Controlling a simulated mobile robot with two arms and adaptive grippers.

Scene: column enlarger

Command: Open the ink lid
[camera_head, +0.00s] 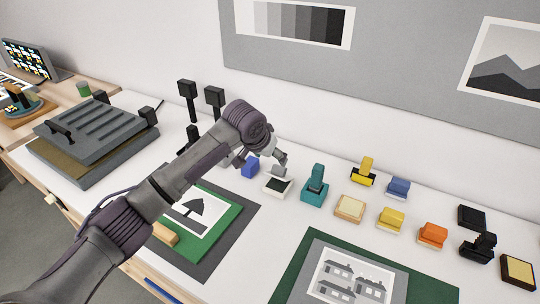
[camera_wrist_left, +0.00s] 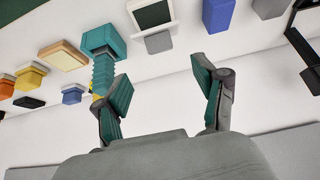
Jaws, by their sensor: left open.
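An ink pad (camera_head: 278,186) with a dark green-black face in a pale frame lies on the table below my left gripper. It also shows at the top of the left wrist view (camera_wrist_left: 152,14). A small grey block (camera_wrist_left: 158,43) sits at its wall-side edge; I cannot tell whether this is the lid. My left gripper (camera_head: 262,158) hovers over the wall side of the pad. In the wrist view its two fingers (camera_wrist_left: 162,85) are spread apart with nothing between them. My right gripper is not in view.
A teal stamp (camera_head: 315,185) stands close to the right of the pad. A blue block (camera_head: 250,167) is close on its left. Several coloured blocks and pads spread right, including a tan pad (camera_head: 350,208). A grey press (camera_head: 95,135) stands at left. The wall is close behind.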

